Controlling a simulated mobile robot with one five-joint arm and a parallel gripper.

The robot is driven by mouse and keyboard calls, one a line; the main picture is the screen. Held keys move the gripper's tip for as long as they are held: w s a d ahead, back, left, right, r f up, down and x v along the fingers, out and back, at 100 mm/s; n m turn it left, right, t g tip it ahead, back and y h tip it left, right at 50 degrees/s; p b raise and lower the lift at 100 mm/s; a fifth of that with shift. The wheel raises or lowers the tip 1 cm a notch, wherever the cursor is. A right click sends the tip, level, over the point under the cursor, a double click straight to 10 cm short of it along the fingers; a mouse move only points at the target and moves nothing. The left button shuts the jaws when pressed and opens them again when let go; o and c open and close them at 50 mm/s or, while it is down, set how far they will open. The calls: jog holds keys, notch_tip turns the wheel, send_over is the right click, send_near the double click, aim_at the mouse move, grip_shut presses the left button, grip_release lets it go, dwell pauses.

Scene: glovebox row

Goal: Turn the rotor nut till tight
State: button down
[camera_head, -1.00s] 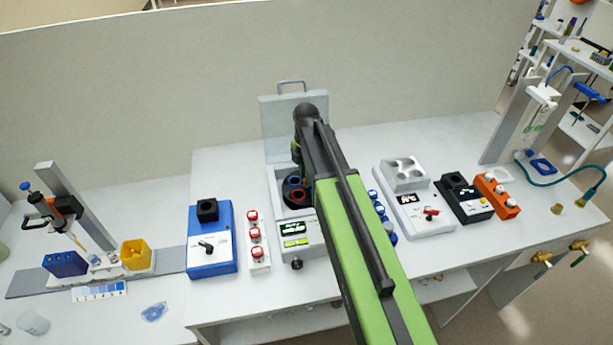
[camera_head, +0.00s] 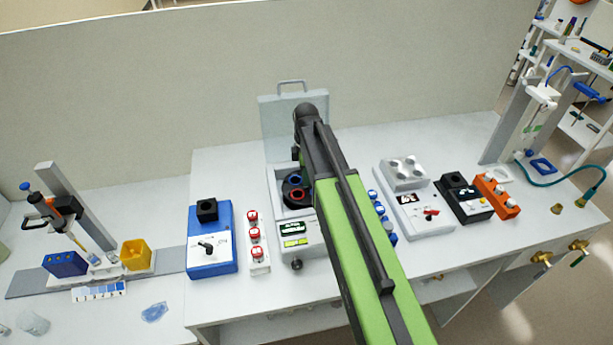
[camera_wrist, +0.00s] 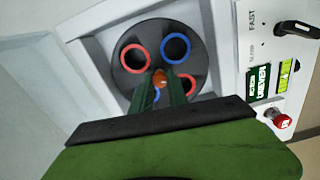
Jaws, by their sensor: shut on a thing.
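The rotor (camera_head: 295,188) is a dark disc inside the open grey centrifuge. It also shows in the wrist view (camera_wrist: 152,46), with red-ringed and blue-ringed holes around it. The rotor nut (camera_wrist: 159,76) is a small orange-brown piece at the rotor's middle. My gripper (camera_wrist: 160,82) is shut on the nut from the near side. Its two dark green fingers hide part of the nut and part of the near blue-ringed hole. In the head view my arm hides the fingertips and the nut.
The centrifuge lid (camera_head: 294,115) stands open at the back. Its front panel (camera_head: 297,235) carries a display and knob. A rack of red-capped tubes (camera_head: 258,240) and a blue device (camera_head: 210,245) stand left. Blue-capped tubes (camera_head: 378,210) and a white device (camera_head: 410,190) stand right.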

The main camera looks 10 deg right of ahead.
jog(key=m, duration=0.4)
jog(key=shift+m, duration=14)
